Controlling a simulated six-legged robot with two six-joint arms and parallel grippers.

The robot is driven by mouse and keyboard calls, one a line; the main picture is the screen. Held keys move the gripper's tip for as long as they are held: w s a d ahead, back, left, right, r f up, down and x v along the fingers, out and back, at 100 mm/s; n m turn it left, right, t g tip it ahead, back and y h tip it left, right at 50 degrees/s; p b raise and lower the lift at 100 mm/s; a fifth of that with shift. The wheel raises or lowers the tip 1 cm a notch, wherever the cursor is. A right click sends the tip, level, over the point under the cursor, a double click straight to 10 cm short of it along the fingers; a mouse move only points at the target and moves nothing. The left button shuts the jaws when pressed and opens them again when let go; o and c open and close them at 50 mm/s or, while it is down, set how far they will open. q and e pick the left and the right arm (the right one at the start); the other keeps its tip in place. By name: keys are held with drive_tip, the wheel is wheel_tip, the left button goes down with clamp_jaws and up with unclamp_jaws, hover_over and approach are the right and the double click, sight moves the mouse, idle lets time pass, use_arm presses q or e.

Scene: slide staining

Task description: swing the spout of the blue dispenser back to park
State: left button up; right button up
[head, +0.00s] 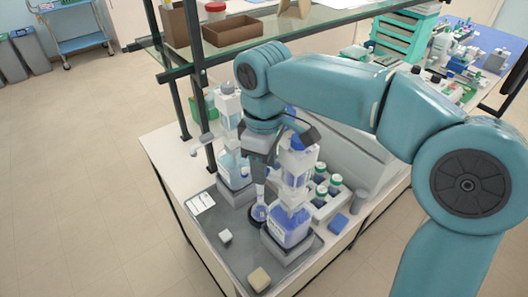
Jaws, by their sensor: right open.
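The blue dispenser is a bottle of blue-violet liquid (287,228) with a blue-and-white pump head (297,165). It stands in a grey holder on a dark mat at the front of the bench. My right gripper (262,165) is just left of the pump head, pointing down, and is open. The gripper and wrist hide most of the blue dispenser's spout, and I cannot tell whether the gripper touches it. A small round dish with dark blue content (259,212) is below the gripper, left of the bottle. My left gripper is not in view.
A second dispenser with pale liquid (234,170) stands behind left, its spout pointing left. A rack of green-capped bottles (327,195) is right of the blue dispenser. A white block (225,236) and a beige block (259,279) lie on the mat. A glass shelf (270,32) spans above.

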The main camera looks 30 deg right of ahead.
wheel_tip(320, 180, up, 16)
drive_tip(key=p, duration=0.3)
drive_tip(key=shift+r, duration=0.15)
